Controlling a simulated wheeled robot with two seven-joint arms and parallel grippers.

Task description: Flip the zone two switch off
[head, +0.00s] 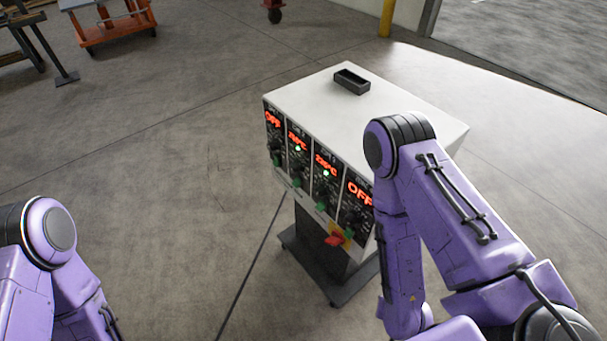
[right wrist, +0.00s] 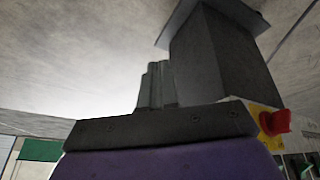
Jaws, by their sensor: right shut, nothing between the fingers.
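A white control box (head: 345,105) on a dark pedestal carries a row of zone panels on its front. The outer two displays read OFF in red. The second panel from the left (head: 298,160) has a lit red readout, blurred, and a green light. The third panel (head: 325,180) also has a lit readout and green light. Green switches sit along the bottom of the panels; their exact positions are too small to tell. In the right wrist view my right gripper (right wrist: 156,85) is shut and empty, with the dark pedestal (right wrist: 215,70) behind it. My left gripper is out of view.
A red knob on a yellow plate (head: 335,239) is at the box's lower right corner; it also shows in the right wrist view (right wrist: 273,124). A black tray (head: 352,82) sits on top. Orange cart (head: 115,30) stands far back left. Floor left of the box is clear.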

